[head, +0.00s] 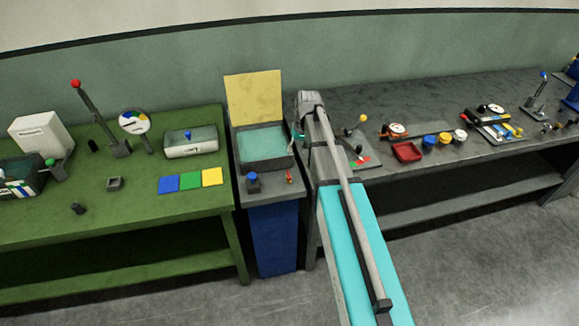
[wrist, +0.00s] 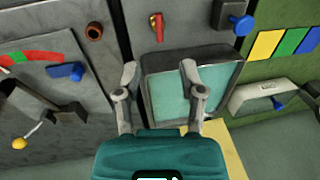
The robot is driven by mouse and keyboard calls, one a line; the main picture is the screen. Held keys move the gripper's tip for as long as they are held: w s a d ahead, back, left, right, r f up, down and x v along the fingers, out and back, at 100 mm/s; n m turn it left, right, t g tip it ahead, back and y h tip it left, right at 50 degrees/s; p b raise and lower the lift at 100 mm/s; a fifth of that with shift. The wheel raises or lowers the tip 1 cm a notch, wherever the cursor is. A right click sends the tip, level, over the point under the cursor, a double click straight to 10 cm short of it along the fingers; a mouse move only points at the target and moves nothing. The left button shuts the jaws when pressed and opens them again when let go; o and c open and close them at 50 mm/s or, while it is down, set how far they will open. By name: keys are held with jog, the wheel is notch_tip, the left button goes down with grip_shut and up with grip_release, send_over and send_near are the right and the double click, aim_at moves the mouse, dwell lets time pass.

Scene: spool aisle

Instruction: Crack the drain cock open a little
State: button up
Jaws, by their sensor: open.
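The drain cock looks to be the small red-handled valve with a brass-coloured body (wrist: 157,26), in front of the basin at the top of the wrist view. In the head view it is the small red piece (head: 289,177) on the grey ledge. The basin (wrist: 148,82) is dark-rimmed and filled with teal. It also shows in the head view (head: 265,165). My gripper (wrist: 159,68) is open and empty, its fingers apart over the basin and clear of the valve. In the head view only a bit of teal gripper (head: 298,134) shows beside my arm.
A blue knob (head: 253,178) stands left of the valve on the same ledge. A yellow panel (head: 254,96) rises behind the basin. The green table (head: 130,210) is at left. The grey bench (head: 350,95) at right holds a lever with a yellow ball (wrist: 19,143) and a red dish (head: 407,152).

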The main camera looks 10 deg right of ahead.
aim_at(289, 174)
jog(key=shift+w+d+r, duration=0.15)
jog(key=shift+w+r, duration=0.05)
jog(key=shift+w, duration=0.25)
jog(key=shift+w+d+r, duration=0.15)
jog(key=shift+w, duration=0.25)
jog(key=shift+f, duration=0.2)
jog(key=a+f+b, duration=0.1)
jog(key=f+b, duration=0.7)
jog(key=b, duration=0.1)
jog(key=a+f+b, duration=0.1)
jog(key=f+b, duration=0.3)
jog(key=f, duration=0.1)
jog(key=shift+a+f, duration=0.1)
jog(key=shift+a, duration=0.25)
grip_shut()
